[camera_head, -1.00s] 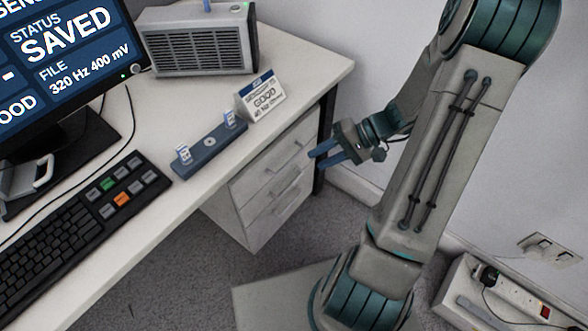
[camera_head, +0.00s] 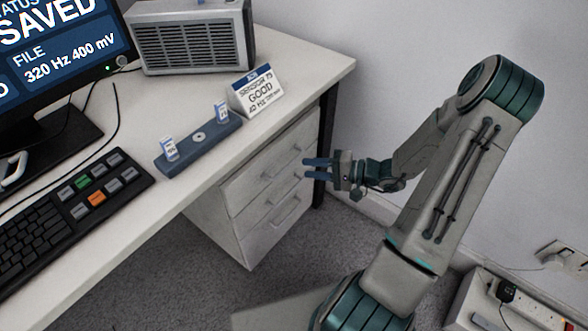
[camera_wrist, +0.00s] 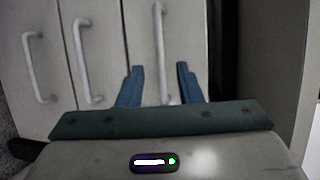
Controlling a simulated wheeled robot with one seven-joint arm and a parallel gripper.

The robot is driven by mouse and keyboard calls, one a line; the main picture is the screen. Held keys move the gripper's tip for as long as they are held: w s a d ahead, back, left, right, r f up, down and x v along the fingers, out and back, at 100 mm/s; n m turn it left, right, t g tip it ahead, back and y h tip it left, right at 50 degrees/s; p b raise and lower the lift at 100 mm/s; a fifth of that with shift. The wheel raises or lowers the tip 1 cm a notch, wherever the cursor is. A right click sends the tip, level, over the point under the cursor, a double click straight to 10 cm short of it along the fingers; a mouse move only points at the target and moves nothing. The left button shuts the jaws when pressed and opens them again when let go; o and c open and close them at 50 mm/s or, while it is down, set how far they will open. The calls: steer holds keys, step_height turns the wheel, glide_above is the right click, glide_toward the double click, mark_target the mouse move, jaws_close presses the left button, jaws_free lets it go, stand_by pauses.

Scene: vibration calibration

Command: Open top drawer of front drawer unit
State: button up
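The white drawer unit (camera_head: 236,232) stands under the desk with its drawers shut. The top drawer (camera_head: 250,176) has a pale bar handle (camera_head: 281,165). My gripper (camera_head: 304,168) is just right of the drawer fronts, its two blue fingers apart and pointing at the upper drawers. In the wrist view the fronts appear turned on their side, and the rightmost handle (camera_wrist: 159,45), which looks like the top drawer's, lies in line with the gap between my open fingers (camera_wrist: 160,68). I cannot tell whether the fingertips reach around it. Nothing is held.
The desk top (camera_head: 145,215) overhangs the drawers, with a dark leg (camera_head: 326,130) at its right end. On it are a sensor block (camera_head: 200,146), a sign (camera_head: 257,92), a keyboard (camera_head: 85,195), a monitor (camera_head: 60,50) and a grey box (camera_head: 192,45). Carpet is clear before the drawers.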

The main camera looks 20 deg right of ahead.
steer(key=b+x, duration=0.1)
steer(key=x, duration=0.5)
steer(key=shift+d, duration=0.1)
jaws_close()
